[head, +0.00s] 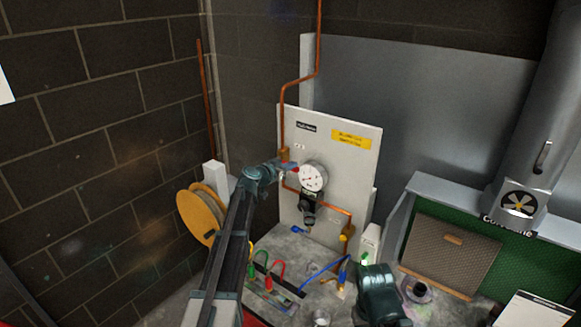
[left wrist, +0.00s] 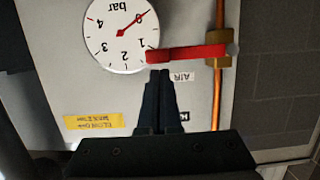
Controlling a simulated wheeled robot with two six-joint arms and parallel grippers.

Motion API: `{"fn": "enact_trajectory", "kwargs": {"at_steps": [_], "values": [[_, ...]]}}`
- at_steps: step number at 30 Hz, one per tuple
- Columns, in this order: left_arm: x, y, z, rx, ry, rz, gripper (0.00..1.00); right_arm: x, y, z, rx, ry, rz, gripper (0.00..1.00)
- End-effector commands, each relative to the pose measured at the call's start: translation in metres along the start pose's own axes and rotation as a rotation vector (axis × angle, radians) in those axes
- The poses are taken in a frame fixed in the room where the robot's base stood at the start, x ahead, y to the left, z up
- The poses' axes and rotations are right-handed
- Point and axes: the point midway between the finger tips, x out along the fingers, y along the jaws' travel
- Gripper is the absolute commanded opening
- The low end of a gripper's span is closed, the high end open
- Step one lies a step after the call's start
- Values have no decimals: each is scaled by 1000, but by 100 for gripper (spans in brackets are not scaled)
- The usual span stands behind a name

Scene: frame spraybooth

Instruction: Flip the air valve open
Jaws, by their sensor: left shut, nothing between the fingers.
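The air valve is a brass body (left wrist: 217,48) on a vertical copper pipe, with a red lever (left wrist: 185,53) set crosswise to the pipe, reaching over the gauge's edge. In the head view the red lever (head: 295,169) shows only a little beyond my left gripper (head: 283,166). The left wrist view shows that gripper (left wrist: 159,74) shut and empty, its tips at the lever's edge near its free end; I cannot tell whether they touch. The white pressure gauge (head: 313,177) has its red needle near 0. My right gripper is not in view.
The white panel (head: 353,165) carries the valve, gauge and copper pipes. A yellow hose reel (head: 198,214) stands left of it. The bench below holds coloured hoses (head: 277,272), a white bottle (head: 368,243) and a small cup (head: 321,318). My right arm shows at the bottom.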

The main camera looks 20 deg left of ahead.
Motion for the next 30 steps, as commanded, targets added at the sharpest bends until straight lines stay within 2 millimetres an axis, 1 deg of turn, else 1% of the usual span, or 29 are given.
{"fn": "enact_trajectory", "kwargs": {"at_steps": [16, 20, 26, 30], "values": [[2, 2, 10, 87, 0, -22, 0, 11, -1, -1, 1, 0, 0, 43], [4, 4, 15, 127, 0, -32, 0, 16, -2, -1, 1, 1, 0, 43], [7, 5, 30, 242, 1, -60, 0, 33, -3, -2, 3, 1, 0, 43], [11, 5, 45, 366, 1, -91, 0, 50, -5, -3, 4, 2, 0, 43]]}}
